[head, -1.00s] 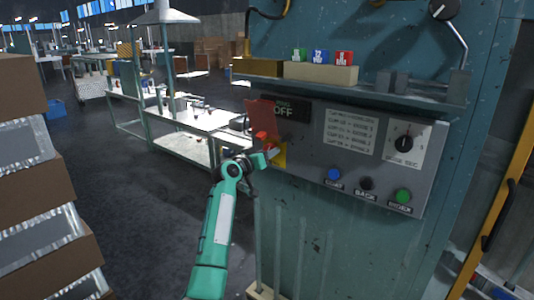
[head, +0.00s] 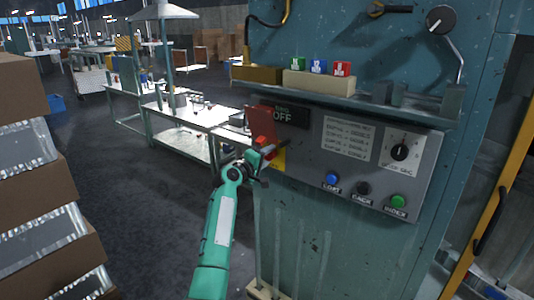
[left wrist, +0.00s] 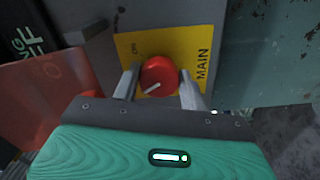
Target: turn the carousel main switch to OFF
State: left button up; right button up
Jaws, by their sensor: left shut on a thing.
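The main switch is a red round knob (left wrist: 157,75) on a yellow plate (left wrist: 190,45) marked MAIN, with a small label that seems to read ON. Its white mark points to the lower left in the left wrist view. My left gripper (head: 264,150) is shut on the knob, one finger on each side (left wrist: 160,88). In the head view the yellow plate (head: 279,162) is partly hidden by the gripper. A red flap (head: 261,120) stands raised above it and also shows in the left wrist view (left wrist: 45,95). A dark display (head: 284,115) reads OFF in large letters. My right gripper is not in view.
The grey panel (head: 310,165) also carries a blue button (head: 332,178), a black button (head: 362,188), a green button (head: 398,201) and a black dial (head: 399,152). A shelf (head: 350,100) with small coloured blocks juts out above. Stacked boxes (head: 45,190) stand at left.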

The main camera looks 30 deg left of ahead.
pick_arm(q)
jog(key=shift+r+n+p, duration=0.15)
jog(key=shift+n+p, duration=0.35)
jog(key=shift+n, duration=0.5)
jog(key=shift+n+p, duration=0.3)
jog(key=shift+n, duration=0.2)
jog(key=o, duration=0.9)
jog(key=shift+o, duration=0.2)
jog(key=shift+s, duration=0.1)
jog(key=s+a+b, duration=0.1)
jog(key=s+b, duration=0.3)
jog(key=s, duration=0.9)
jog(key=shift+s+b, duration=0.3)
jog(key=shift+b, duration=0.05)
